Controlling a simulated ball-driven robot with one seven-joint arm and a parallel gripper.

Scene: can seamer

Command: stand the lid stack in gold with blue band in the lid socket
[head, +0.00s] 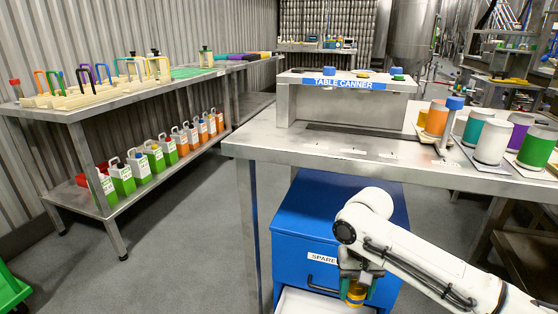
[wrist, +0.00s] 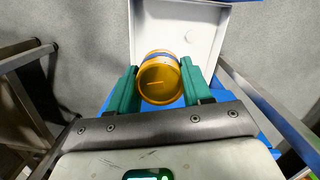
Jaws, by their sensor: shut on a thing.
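The gold lid stack with a blue band (wrist: 159,79) is between the green fingers of my gripper (wrist: 158,88) in the wrist view. My gripper is shut on it. In the head view the lid stack (head: 356,293) hangs below my gripper (head: 358,284), over or just in front of the open white drawer (head: 302,303) of the blue cabinet (head: 310,215). The table canner (head: 345,85) stands on the steel table above. I cannot make out the lid socket from here.
The steel table (head: 290,155) overhangs the cabinet. Several colored cans stand at its right, including a teal-banded one (head: 477,127). A shelf table (head: 120,95) with handled tools and bottles is at left. Grey floor (head: 190,225) is clear between.

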